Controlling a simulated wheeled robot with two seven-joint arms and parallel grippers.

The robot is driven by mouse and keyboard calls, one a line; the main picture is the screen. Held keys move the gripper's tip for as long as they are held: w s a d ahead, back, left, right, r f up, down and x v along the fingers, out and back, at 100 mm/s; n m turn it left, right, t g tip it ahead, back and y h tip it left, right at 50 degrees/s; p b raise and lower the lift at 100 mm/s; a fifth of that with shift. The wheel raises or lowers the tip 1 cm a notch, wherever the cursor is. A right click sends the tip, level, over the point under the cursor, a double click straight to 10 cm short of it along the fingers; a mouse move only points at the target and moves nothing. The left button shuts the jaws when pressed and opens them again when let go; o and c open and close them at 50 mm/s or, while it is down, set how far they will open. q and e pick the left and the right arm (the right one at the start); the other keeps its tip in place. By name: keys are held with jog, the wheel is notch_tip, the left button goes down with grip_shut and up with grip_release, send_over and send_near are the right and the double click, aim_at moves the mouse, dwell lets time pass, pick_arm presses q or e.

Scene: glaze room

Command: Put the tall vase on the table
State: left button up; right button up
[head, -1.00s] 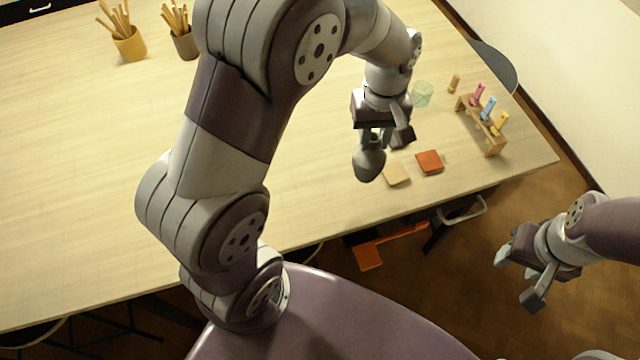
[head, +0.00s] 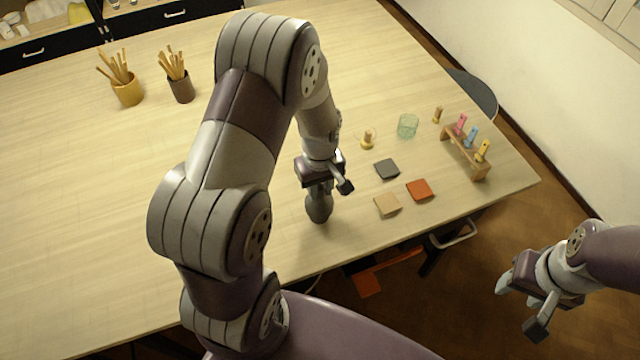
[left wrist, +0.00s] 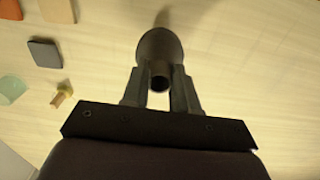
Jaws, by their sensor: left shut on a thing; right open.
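The tall vase (head: 318,208) is dark grey with a round body and a narrow neck. My left gripper (head: 319,186) is shut on its neck from above, and the vase hangs upright below the fingers. In the left wrist view the vase (left wrist: 160,45) shows between the two fingers (left wrist: 160,88), its open mouth towards the camera. It is over the table (head: 240,310), near the front edge. I cannot tell whether its base touches the tabletop. My right gripper (head: 520,305) is open and empty, off the table at the right, above the floor.
Right of the vase lie beige (head: 387,204), orange (head: 420,190) and dark grey (head: 387,169) tiles. Beyond are a glass (head: 407,126), a small stamp-like piece (head: 367,140) and a wooden rack (head: 468,158). Two tool pots (head: 127,90) (head: 181,88) stand at the back left. The left tabletop is clear.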

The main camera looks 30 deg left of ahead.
pick_arm(q)
jog(key=shift+w+f, duration=0.15)
jog(key=shift+f, duration=0.35)
jog(key=shift+a, duration=0.15)
jog(key=shift+s+f, duration=0.1)
jog(key=shift+s, duration=0.1)
jog(key=o, duration=0.8)
jog(key=shift+o, duration=0.5)
jog(key=shift+w, duration=0.1)
